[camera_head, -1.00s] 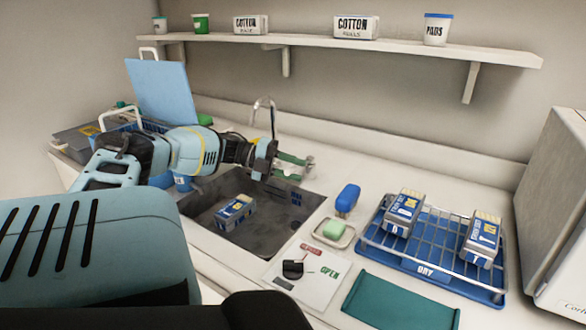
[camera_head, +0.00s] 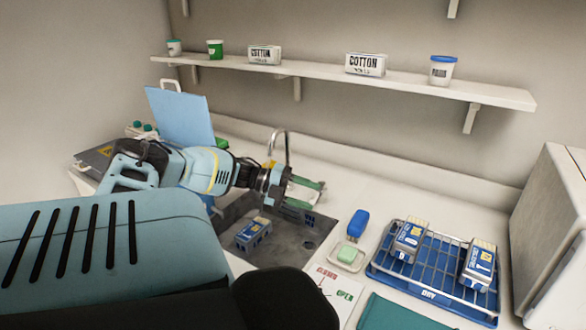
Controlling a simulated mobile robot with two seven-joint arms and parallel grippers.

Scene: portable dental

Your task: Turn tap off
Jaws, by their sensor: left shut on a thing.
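The tap's silver curved spout (camera_head: 280,138) rises behind the sink (camera_head: 315,252). My left arm comes in from the left and covers the tap's base. My left gripper (camera_head: 318,192) is over the back right of the sink, its green-tipped fingers around a small pale part beside the tap. It is shut on this part, which looks like the tap handle but is mostly hidden. I cannot make out running water. A blue and grey cartridge (camera_head: 253,233) lies in the sink. My right gripper is not in view.
A blue brush (camera_head: 357,223) and a green soap on a dish (camera_head: 347,257) are right of the sink. A blue drying rack (camera_head: 400,277) holds two cartridges. A closed/open card (camera_head: 335,290) lies in front. A shelf (camera_head: 420,82) spans the wall above.

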